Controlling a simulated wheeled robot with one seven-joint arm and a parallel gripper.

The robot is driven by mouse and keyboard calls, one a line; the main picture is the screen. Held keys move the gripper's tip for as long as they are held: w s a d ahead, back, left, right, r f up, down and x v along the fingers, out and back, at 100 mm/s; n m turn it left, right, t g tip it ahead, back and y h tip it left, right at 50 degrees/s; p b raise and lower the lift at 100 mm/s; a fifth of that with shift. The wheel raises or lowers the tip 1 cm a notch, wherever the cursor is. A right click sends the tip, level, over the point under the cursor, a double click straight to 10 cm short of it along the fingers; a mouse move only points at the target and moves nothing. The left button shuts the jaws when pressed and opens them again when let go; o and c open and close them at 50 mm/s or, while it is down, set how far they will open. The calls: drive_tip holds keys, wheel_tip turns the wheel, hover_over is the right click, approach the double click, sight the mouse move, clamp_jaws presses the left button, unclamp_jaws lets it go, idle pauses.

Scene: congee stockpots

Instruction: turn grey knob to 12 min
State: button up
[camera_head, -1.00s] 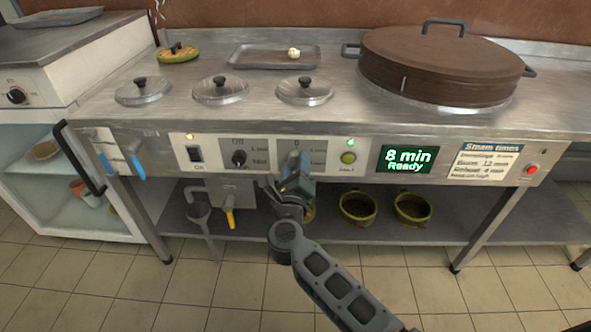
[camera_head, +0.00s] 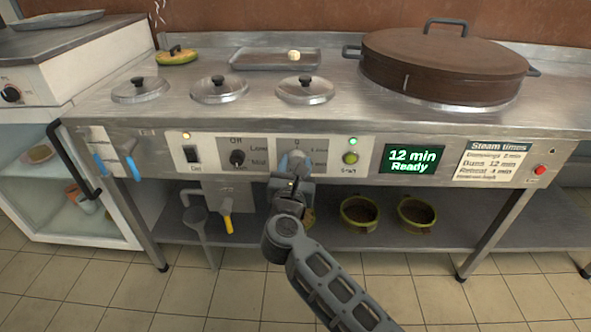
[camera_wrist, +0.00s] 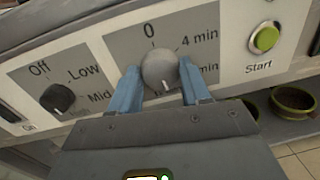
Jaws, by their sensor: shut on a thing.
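The grey knob (camera_wrist: 160,68) sits on the control panel between the black Off/Low/Mid knob and the green Start button. Its white mark points down, slightly right, in the wrist view. My gripper (camera_wrist: 160,90) is shut on the grey knob, with one blue finger on each side. In the head view, my gripper (camera_head: 294,163) reaches the panel from below and partly hides the knob and its labels. The green display (camera_head: 412,159) reads "12 min Ready".
The black knob (camera_wrist: 57,98) is left of the grey one, and the Start button (camera_wrist: 265,39) is right. A steam-times card (camera_head: 492,161) and a red button (camera_head: 540,170) are farther right. A large brown-lidded steamer (camera_head: 440,68) stands on the counter.

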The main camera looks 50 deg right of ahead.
drive_tip(key=shift+f+m, duration=0.15)
drive_tip(key=shift+m, duration=0.35)
idle(0.3)
drive_tip(key=o, duration=1)
drive_tip(key=shift+o, duration=0.2)
drive_tip(key=v, duration=0.7)
drive_tip(key=shift+s+a+p, duration=0.25)
drive_tip(key=shift+a+p, duration=0.1)
